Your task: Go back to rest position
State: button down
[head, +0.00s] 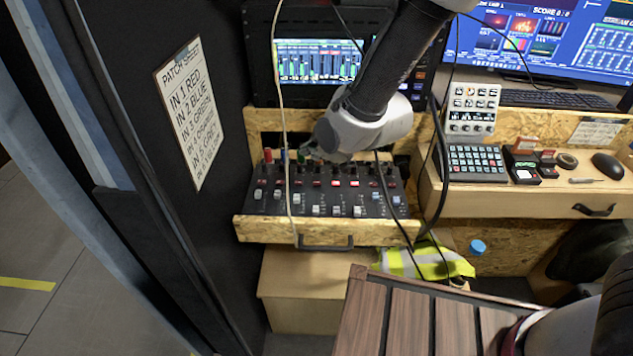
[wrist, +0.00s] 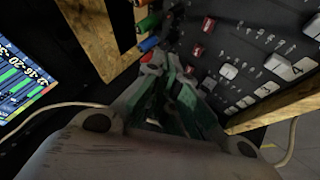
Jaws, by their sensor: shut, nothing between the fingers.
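My gripper (head: 306,150) is low over the back left part of a black mixer (head: 335,198) in the head view, next to a row of coloured plugs. In the wrist view my gripper (wrist: 172,62) has its green-padded fingers together with nothing seen between them. A green plug (wrist: 147,24) and a blue plug (wrist: 150,44) stand just beyond the fingertips. A red tip (wrist: 146,58) shows right beside the fingers. Whether the fingers touch any plug cannot be told. In the head view a red plug (head: 267,155) stands at the mixer's back left.
The mixer sits in a wooden drawer (head: 325,233) below a rack screen (head: 318,62). Thin cables (head: 277,60) hang close to my arm. A patch sheet (head: 190,112) is on the dark left wall. A desk with a keypad (head: 477,163) and mouse (head: 607,165) is at right.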

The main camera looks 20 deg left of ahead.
dwell(0.3)
jog(key=s+d+f+m+g+h, duration=0.1)
jog(key=d, duration=0.1)
jog(key=s+d+f+m+h, duration=0.1)
jog(key=s+f, duration=0.1)
jog(key=s+d+f+g+h, duration=0.1)
jog(key=s+d, duration=0.1)
jog(key=shift+d+f+m+g, duration=0.3)
jog(key=shift+d+f+m, duration=0.05)
jog(key=shift+f+m, duration=0.05)
jog(key=d, duration=0.1)
jog(key=s+d, duration=0.1)
jog(key=d+r+m+h, duration=0.1)
jog(key=shift+s+d+g, duration=0.25)
jog(key=shift+g, duration=0.15)
jog(key=s+d+r+m+t+h, duration=0.1)
jog(key=d+r+m, duration=0.4)
jog(key=d, duration=0.9)
jog(key=s+d+r+m+h, duration=0.1)
jog(key=s+d+r+m, duration=0.3)
jog(key=d+r, duration=0.7)
jog(key=s+d+r+m+t+h, duration=0.1)
jog(key=s+d+r+m, duration=0.2)
jog(key=d, duration=1.6)
notch_tip(320, 180, up, 6)
jog(key=m, duration=0.4)
jog(key=shift+s+t+h, duration=0.25)
jog(key=shift+t+h, duration=0.05)
